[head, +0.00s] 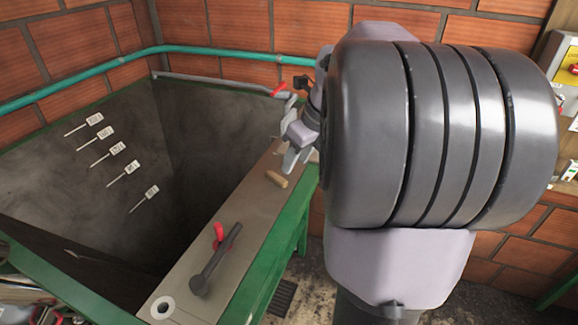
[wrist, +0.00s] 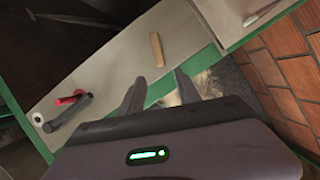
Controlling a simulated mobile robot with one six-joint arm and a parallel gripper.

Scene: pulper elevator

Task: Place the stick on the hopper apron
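A short tan wooden stick (head: 276,179) lies on the flat beige hopper apron (head: 235,205), near its green outer edge. In the wrist view the stick (wrist: 157,49) lies on the apron (wrist: 112,65), beyond my fingertips. My gripper (head: 291,160) is just above and beyond the stick in the head view, partly hidden by my arm. In the wrist view my gripper (wrist: 160,82) has its two dark fingers spread wide, with nothing held between them. The stick is apart from the fingers.
A dark lever with a red part (head: 218,255) and a round white-rimmed hole (head: 162,307) are at the apron's near end. The deep dark hopper (head: 190,130) opens to the left, with several white tags on its wall. A red-handled valve (head: 279,90) and brick wall stand behind.

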